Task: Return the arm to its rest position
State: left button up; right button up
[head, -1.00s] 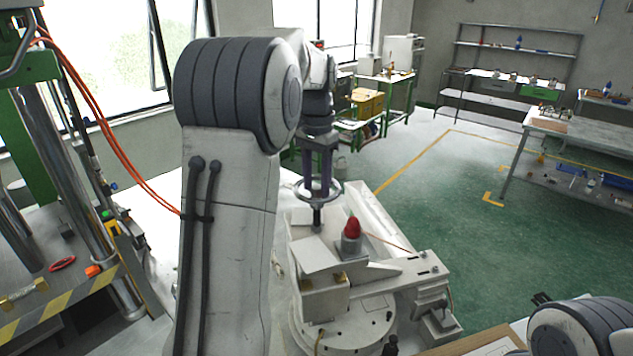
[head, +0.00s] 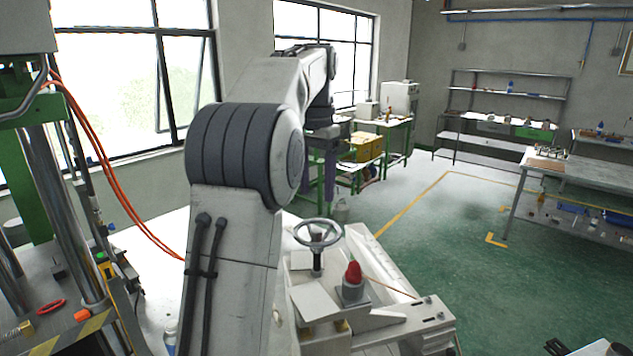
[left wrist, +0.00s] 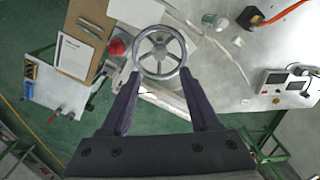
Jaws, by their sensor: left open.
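My left arm comes up from the bottom of the head view. Its gripper (head: 322,198) hangs with purple fingers pointing down, above and clear of the metal handwheel (head: 318,233). In the left wrist view the left gripper (left wrist: 160,78) has its fingers wide apart with nothing between them. The spoked handwheel (left wrist: 160,53) lies beyond the fingertips there.
A red knob (head: 353,272) stands beside the handwheel on the pale machine (head: 385,325). A press with orange hoses (head: 120,205) stands at the left. A steel workbench (head: 580,178) is at the right. Green floor between is open.

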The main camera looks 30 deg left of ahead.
pick_arm(q)
jog(key=shift+r, duration=0.55)
jog(key=s+d+f+m+b, duration=0.2)
jog(key=s+d+f+b, duration=0.25)
jog(key=d+f, duration=0.6)
jog(key=s+d+f+m+b, duration=0.2)
jog(key=s+d+f+b, duration=0.25)
jog(key=d+f, duration=0.6)
jog(key=s+d+f+m+b, duration=0.1)
jog(key=s+d+f+b, duration=0.2)
jog(key=s+f, duration=0.5)
jog(key=s+d+f+m+h+b, duration=0.1)
jog(key=s+d+f+b, duration=0.3)
jog(key=s+f, duration=0.4)
jog(key=shift+s+d, duration=0.15)
jog(key=shift+s, duration=0.5)
jog(key=shift+f, duration=0.1)
